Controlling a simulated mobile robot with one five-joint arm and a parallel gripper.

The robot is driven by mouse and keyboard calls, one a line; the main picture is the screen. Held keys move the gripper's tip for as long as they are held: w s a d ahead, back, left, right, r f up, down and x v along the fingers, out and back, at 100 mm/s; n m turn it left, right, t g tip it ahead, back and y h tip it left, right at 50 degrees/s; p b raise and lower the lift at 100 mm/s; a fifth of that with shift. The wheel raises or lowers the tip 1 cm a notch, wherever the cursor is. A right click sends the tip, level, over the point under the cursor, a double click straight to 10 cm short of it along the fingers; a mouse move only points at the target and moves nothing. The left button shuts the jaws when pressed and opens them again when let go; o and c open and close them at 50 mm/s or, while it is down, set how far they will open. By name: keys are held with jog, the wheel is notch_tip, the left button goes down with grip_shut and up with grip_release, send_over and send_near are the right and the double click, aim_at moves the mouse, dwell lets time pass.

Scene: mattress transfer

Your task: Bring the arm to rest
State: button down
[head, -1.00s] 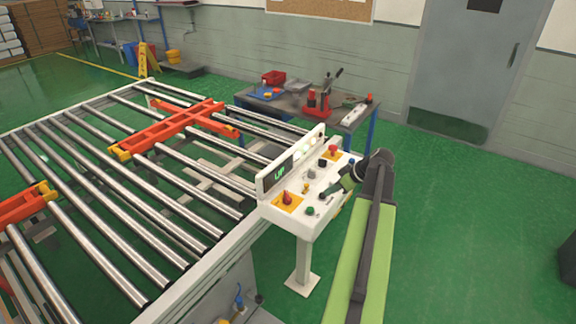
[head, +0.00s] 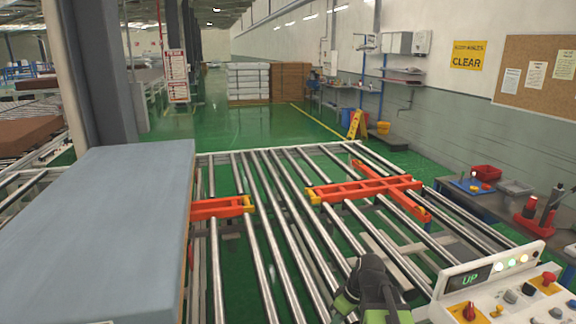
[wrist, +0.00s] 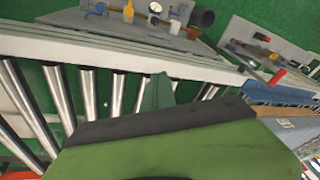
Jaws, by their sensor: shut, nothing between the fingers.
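My arm, with a dark joint (head: 372,275) and light green link, shows at the bottom of the head view, in front of the rollers. My gripper (wrist: 156,93) shows in the wrist view as dark green fingers close together, shut and empty. It is not clearly seen in the head view. In the wrist view the fingers appear in front of the metal rollers (wrist: 90,92) and the pale frame rail (wrist: 110,52).
A grey-blue mattress (head: 100,225) lies at the left. Orange lift arms (head: 365,188) sit among the conveyor rollers (head: 262,235). The control panel (head: 510,290), its display reading UP, stands at lower right. A tool bench (head: 465,205) is behind it. Green floor (head: 225,125) is open beyond.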

jog(key=s+m+h, duration=0.1)
jog(key=m, duration=0.1)
jog(key=s+d+f+m+h, duration=0.1)
jog(key=s+m, duration=0.1)
jog(key=m, duration=0.1)
jog(key=s+m+g+h, duration=0.1)
jog(key=s+m, duration=0.1)
jog(key=m, duration=0.1)
jog(key=shift+d+f, duration=0.2)
dwell(0.3)
